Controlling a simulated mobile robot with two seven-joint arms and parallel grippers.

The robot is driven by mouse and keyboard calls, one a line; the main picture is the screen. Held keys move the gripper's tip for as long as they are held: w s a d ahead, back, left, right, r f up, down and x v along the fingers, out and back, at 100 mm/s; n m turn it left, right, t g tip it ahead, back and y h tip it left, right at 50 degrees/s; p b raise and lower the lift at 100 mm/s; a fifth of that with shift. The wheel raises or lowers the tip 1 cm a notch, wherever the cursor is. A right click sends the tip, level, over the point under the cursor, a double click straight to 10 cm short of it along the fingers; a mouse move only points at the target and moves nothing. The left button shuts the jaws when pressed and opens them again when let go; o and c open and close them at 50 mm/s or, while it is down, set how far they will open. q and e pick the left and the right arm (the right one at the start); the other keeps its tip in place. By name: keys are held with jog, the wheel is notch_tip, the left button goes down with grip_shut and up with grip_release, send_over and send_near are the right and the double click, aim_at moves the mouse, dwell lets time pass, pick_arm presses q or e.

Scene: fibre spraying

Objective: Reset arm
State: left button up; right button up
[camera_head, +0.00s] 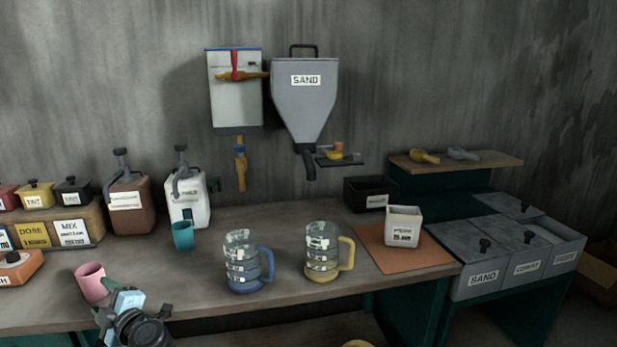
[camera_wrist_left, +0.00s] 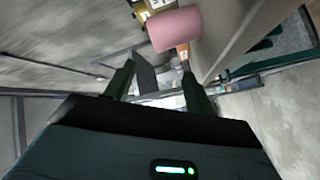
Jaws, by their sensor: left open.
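My left gripper (camera_head: 107,298) is at the lower left of the head view, low by the table's front edge. In the left wrist view its two dark green fingers (camera_wrist_left: 157,75) stand apart with nothing held between them. My right gripper is in neither view.
A blue-handled jug (camera_head: 243,268) and a yellow-handled jug (camera_head: 321,256) stand on the table (camera_head: 205,285). A teal cup (camera_head: 183,236) stands before a white canister (camera_head: 187,206). A white box (camera_head: 403,227) is on an orange mat (camera_head: 430,255). A sand hopper (camera_head: 304,100) hangs above.

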pick_arm(q)
jog(key=s+d+f+m+t+h+p, duration=0.2)
jog(key=s+d+f+m+t+h, duration=0.5)
jog(key=s+d+f+m+h, duration=1.1)
jog(key=s+d+f+m+g, duration=0.2)
jog(key=s, duration=0.7)
jog(key=s+d+f+m+g+p, duration=0.1)
jog(key=s+d+f+m+g, duration=0.1)
jog(key=s, duration=0.6)
jog(key=s+d+f+m+g, duration=0.2)
jog(key=s+d+m+g, duration=0.1)
jog(key=s, duration=0.6)
jog(key=shift+s+d+f+g, duration=0.3)
jog(key=shift+d+f, duration=0.05)
jog(key=shift+d, duration=0.1)
jog(key=c, duration=0.3)
jog(key=shift+w, duration=0.1)
jog(key=shift+c, duration=0.5)
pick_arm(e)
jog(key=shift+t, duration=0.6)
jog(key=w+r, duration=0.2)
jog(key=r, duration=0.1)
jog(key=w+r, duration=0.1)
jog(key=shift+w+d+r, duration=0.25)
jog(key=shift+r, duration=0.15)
